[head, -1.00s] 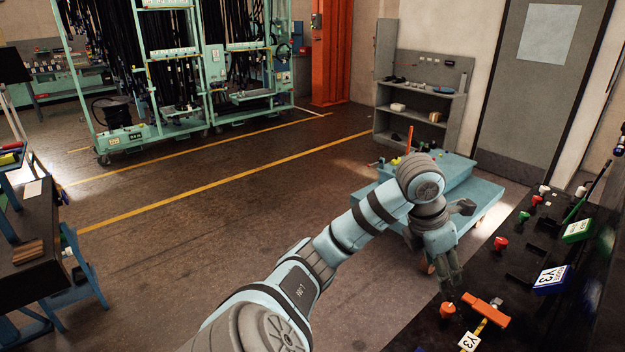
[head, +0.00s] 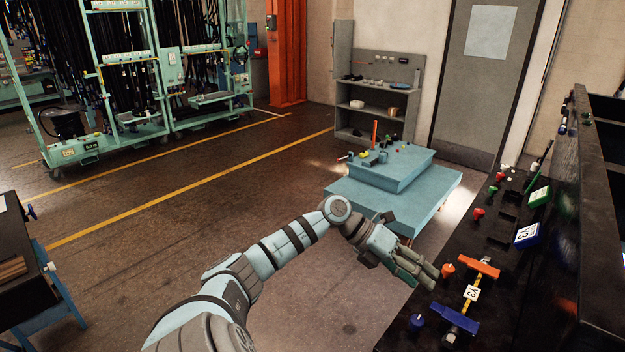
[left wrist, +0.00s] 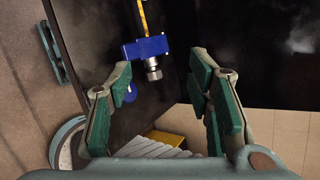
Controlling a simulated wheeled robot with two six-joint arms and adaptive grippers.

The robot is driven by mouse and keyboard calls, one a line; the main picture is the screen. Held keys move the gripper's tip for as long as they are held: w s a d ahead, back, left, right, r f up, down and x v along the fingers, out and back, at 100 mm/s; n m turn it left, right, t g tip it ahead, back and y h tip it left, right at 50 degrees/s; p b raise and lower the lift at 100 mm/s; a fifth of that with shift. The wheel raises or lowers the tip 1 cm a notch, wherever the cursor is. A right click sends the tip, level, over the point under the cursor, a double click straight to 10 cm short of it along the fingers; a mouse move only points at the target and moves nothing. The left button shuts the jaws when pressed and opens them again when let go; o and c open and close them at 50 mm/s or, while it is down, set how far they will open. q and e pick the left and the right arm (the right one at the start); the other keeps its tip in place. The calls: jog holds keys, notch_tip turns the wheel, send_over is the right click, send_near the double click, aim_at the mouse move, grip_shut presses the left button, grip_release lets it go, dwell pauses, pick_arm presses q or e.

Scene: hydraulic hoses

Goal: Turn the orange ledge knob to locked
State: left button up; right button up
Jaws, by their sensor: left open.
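The orange knob (head: 448,270) sits on the black ledge at right in the head view, just left of an orange bar-shaped end (head: 478,266). Its pointer direction is too small to tell. My left gripper (head: 432,277) is just left of the knob, apart from it, with its fingers pointing right towards the ledge. In the left wrist view my left gripper (left wrist: 162,62) is open, with nothing between its fingers. I cannot make out the orange knob there. My right gripper is not in view.
A blue fitting (head: 455,321) and a blue knob (head: 417,320) are nearer on the ledge; the fitting also shows in the left wrist view (left wrist: 146,49). Red knobs (head: 479,214) and a green tag (head: 540,196) are farther along. A blue cart (head: 440,190) stands beyond my gripper.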

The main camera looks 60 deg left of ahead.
pick_arm(q)
jog(key=w+a+f+n+t+y, duration=0.2)
jog(key=a+f+n+t, duration=0.1)
jog(key=a+n, duration=0.25)
jog(key=w+a+f+n+t+y, duration=0.1)
jog(key=a+f+n+t, duration=0.1)
jog(key=a+n+t, duration=0.3)
jog(key=s+a+f+n+g+y, duration=0.1)
jog(key=s+a+f+n+y, duration=0.3)
jog(key=a, duration=0.5)
jog(key=s+a+f+n+g+y, duration=0.1)
jog(key=s+a+f+n+y, duration=0.3)
jog(key=a, duration=0.5)
notch_tip(320, 180, down, 2)
jog(key=shift+f+n+g+y, duration=0.25)
jog(key=shift+n+g+y, duration=0.15)
jog(key=shift+n+y, duration=0.35)
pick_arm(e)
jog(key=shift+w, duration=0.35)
